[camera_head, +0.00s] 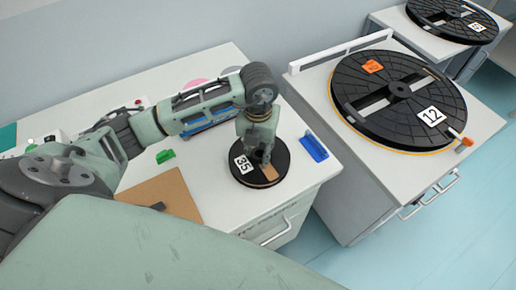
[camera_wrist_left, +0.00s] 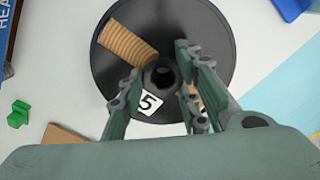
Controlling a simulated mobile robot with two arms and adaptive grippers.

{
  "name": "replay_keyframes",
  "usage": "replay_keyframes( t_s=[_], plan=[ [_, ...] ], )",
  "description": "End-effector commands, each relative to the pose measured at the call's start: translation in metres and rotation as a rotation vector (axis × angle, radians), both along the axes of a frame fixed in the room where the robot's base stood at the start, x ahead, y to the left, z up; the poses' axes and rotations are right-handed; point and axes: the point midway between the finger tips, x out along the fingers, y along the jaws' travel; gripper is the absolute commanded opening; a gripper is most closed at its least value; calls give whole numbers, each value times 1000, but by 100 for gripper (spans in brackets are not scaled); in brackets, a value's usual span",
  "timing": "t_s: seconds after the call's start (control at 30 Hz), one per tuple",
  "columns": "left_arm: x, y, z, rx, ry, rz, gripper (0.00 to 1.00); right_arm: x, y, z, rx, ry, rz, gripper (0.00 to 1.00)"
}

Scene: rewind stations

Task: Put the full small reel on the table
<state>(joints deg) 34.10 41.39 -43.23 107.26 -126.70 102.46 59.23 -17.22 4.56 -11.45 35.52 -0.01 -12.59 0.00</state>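A small black reel (camera_head: 243,178) with a white label reading 35 lies flat at the right end of the left white table (camera_head: 208,205). In the left wrist view, the small reel (camera_wrist_left: 110,70) shows a brown winding through its cutouts, reaching out near the rim. My left gripper (camera_head: 262,148) points down over its middle. In the left wrist view, the left gripper's fingers (camera_wrist_left: 158,75) stand apart on either side of the dark central hub (camera_wrist_left: 162,74), with a narrow gap on the left; contact on the right is unclear. My right gripper is out of view.
A blue object (camera_head: 314,148) lies right of the small reel. A green piece (camera_head: 165,156) and a brown board (camera_head: 165,192) lie to its left. A big black reel (camera_head: 398,100) labelled 12 lies on the right table; another big reel (camera_head: 452,20) is farther back.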

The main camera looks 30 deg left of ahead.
Motion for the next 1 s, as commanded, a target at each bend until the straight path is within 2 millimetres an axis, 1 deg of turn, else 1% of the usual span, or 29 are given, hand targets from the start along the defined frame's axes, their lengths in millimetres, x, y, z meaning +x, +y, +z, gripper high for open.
replay_keyframes(
  t_s=[0.03, 0.2, 0.5, 0.57, 0.63, 0.77, 1.0],
  plan=[
    [0, 0, 0, 0, 0, 0, 34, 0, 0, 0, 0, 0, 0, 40],
    [0, 0, 0, 1, 0, 0, 49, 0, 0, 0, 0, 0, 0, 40],
    [0, 0, 0, 1, 0, 1, 50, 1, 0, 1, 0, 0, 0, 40],
    [0, 0, 3, 1, 0, 1, 50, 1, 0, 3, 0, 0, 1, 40],
    [1, 0, 8, 1, -3, 0, 50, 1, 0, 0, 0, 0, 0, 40],
    [2, 0, 29, 1, -7, -1, 50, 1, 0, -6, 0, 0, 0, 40],
    [2, 0, 83, 1, -7, -1, 50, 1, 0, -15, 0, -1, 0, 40]
  ],
)
